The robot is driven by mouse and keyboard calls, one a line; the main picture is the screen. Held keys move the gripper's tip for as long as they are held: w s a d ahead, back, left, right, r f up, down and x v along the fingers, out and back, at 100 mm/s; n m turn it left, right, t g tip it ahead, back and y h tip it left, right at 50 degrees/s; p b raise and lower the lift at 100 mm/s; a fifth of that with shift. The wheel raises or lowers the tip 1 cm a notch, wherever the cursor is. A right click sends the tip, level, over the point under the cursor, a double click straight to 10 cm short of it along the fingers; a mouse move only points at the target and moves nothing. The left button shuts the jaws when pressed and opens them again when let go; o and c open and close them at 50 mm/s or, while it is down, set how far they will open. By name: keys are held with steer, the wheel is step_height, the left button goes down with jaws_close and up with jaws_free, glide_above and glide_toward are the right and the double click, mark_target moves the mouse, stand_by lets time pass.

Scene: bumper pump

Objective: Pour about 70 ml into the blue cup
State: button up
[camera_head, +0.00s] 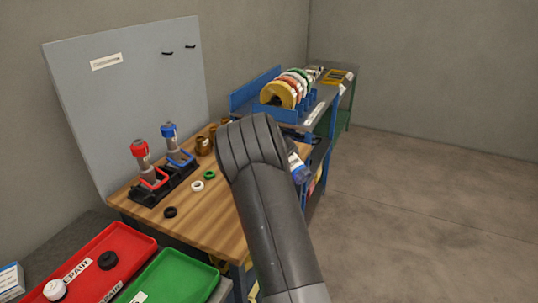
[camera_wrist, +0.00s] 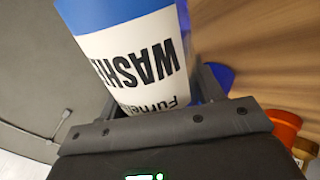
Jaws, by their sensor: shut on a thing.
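My gripper (camera_wrist: 158,98) is shut on a bottle (camera_wrist: 130,50) with a white label reading "WASH…" in black and a blue band. The bottle looks tilted in the wrist view, and its far end is out of frame. In the head view the bottle (camera_head: 298,168) shows only in part, just right of my arm, which hides my gripper there. A blue object (camera_wrist: 220,76), perhaps the blue cup, shows partly behind the right finger, over the wooden surface. I cannot see its opening or any liquid. No cup is clearly visible in the head view.
The wooden bench (camera_head: 222,228) holds a rack (camera_head: 165,187) with red and blue tools, several small rings and brass-coloured parts. A blue rack of discs (camera_head: 285,92) stands behind. Red (camera_head: 118,252) and green (camera_head: 172,282) trays lie in front. Open floor (camera_head: 420,210) is on the right.

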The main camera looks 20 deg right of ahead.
steer(key=shift+w+t, duration=0.15)
steer(key=shift+t, duration=0.15)
stand_by(1.9)
steer(key=shift+w+a+r+m+t+b, duration=0.15)
steer(key=shift+w+r+m+t+b, duration=0.15)
steer(key=shift+r+m+t, duration=0.15)
steer(key=r+t, duration=0.1)
steer(key=w+r+m+t, duration=0.1)
steer(key=r, duration=0.1)
steer(key=shift+a+r+y, duration=0.1)
steer(key=shift+y, duration=0.2)
steer(key=shift+w+r+m+t+b, duration=0.1)
steer(key=shift+r+m+t+b, duration=0.2)
steer(key=shift+t, duration=0.25)
steer(key=shift+f+m+t+b, duration=0.3)
steer(key=shift+f+m+t, duration=0.15)
steer(key=shift+t, duration=0.35)
steer(key=shift+s+r+m+t, duration=0.3)
steer(key=shift+m+t, duration=0.2)
steer(key=shift+t, duration=0.2)
steer(key=shift+m+t+h+b, duration=0.6)
steer(key=shift+m+t+b, duration=0.3)
steer(key=shift+t, duration=0.4)
